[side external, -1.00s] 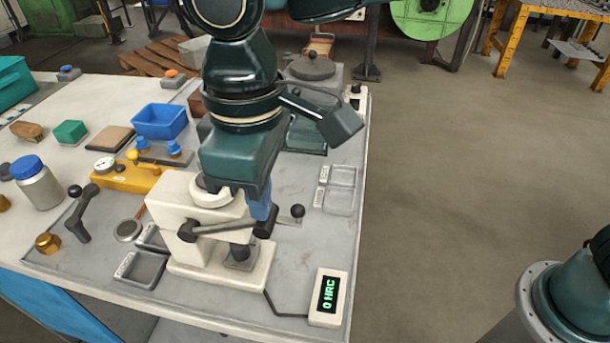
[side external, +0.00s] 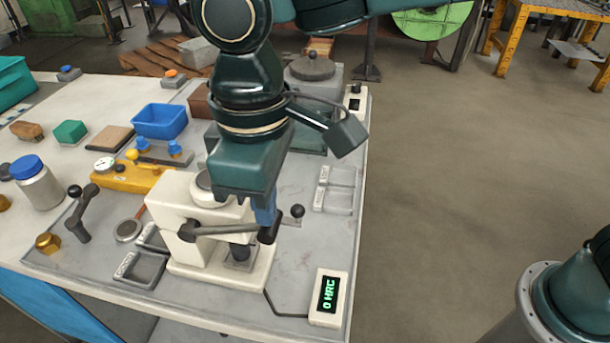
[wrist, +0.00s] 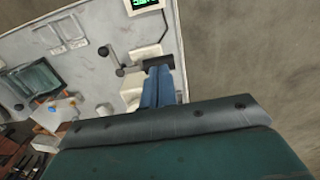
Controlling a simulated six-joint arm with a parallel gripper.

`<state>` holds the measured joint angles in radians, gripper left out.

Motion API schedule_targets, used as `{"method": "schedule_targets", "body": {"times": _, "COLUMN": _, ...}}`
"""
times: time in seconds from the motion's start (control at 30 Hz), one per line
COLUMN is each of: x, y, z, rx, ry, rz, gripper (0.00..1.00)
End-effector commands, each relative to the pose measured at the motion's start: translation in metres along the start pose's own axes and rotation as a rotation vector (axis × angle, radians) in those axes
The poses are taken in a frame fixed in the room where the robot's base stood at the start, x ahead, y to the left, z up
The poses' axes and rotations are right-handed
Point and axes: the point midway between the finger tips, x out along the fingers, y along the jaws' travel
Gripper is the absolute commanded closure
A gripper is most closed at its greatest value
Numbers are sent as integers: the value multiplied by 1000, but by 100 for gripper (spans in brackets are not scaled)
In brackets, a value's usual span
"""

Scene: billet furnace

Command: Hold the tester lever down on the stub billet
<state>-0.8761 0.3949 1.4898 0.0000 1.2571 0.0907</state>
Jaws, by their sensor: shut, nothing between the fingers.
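The cream hardness tester (side external: 182,213) stands near the front of the bench. Its grey lever (side external: 225,232) runs right to a black grip (side external: 270,230), which also shows in the wrist view (wrist: 158,62). My gripper (side external: 267,222) is shut, its blue fingers coming down from above onto the black grip, seemingly touching it. In the wrist view the fingertips (wrist: 157,70) meet the grip. A dark post and grey block (side external: 240,262) sit under the tester head; I cannot tell whether a stub billet is there. The display (side external: 328,295) reads 0 HRC.
A ball-ended handle (side external: 297,211) stands right of the fingers. Empty grey trays (side external: 140,268) lie left of the tester, and pale trays (side external: 338,190) to the right. A yellow fixture (side external: 125,177) and blue bin (side external: 160,121) stand behind. The display's cable crosses the front.

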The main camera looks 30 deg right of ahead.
Motion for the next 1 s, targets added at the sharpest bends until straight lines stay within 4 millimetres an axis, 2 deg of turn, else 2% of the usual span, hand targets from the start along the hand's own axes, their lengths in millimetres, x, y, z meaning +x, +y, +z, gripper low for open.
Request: {"method": "schedule_targets", "body": {"times": 1.0, "x": 11, "y": 0, "z": 4, "rx": 0, "ry": 0, "rz": 0, "gripper": 100}}
